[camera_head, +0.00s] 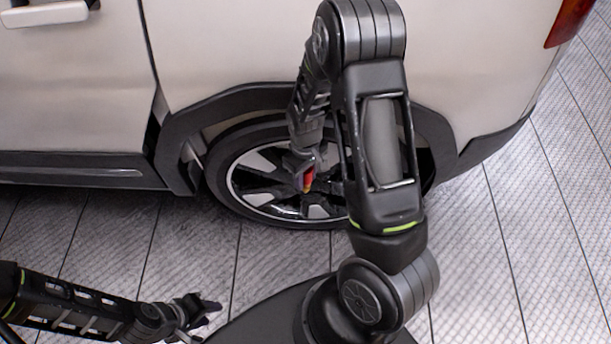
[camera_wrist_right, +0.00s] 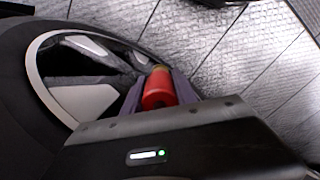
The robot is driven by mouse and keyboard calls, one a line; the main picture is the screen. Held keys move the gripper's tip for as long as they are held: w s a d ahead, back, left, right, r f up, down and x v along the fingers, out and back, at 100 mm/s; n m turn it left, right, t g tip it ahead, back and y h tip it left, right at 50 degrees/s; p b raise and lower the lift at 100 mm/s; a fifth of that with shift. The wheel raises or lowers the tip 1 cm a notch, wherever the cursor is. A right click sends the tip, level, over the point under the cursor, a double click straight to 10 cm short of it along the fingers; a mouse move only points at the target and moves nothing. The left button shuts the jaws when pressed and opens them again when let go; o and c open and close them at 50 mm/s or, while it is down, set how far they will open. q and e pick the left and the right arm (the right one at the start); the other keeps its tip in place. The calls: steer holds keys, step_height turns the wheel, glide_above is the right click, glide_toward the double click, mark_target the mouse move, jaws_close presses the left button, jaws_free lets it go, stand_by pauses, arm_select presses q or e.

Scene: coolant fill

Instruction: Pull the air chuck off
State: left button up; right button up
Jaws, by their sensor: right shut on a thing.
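The red air chuck (camera_head: 309,177) with a brass-coloured tip is at the car's wheel (camera_head: 262,207), in front of the spokes. My right gripper (camera_head: 304,172) is shut on it. In the right wrist view the red chuck (camera_wrist_right: 159,88) sits between the two fingers of my right gripper (camera_wrist_right: 158,92), with its brass end pointing away towards the wheel. I cannot tell whether the chuck touches the valve, which is hidden. My left gripper (camera_head: 205,306) is low at the left, away from the wheel, with its fingers apart and nothing between them.
The light-coloured car body (camera_head: 230,50) fills the back, with a dark wheel arch (camera_head: 235,103) above the tyre and a dark side sill (camera_head: 80,170) to the left. The tiled floor (camera_head: 500,250) is clear at the right and between my left arm and the car.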

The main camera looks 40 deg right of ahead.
mark_target(308, 174)
steer(key=shift+r+p, duration=1.55)
steer(key=shift+r, duration=0.65)
steer(key=shift+a, duration=0.1)
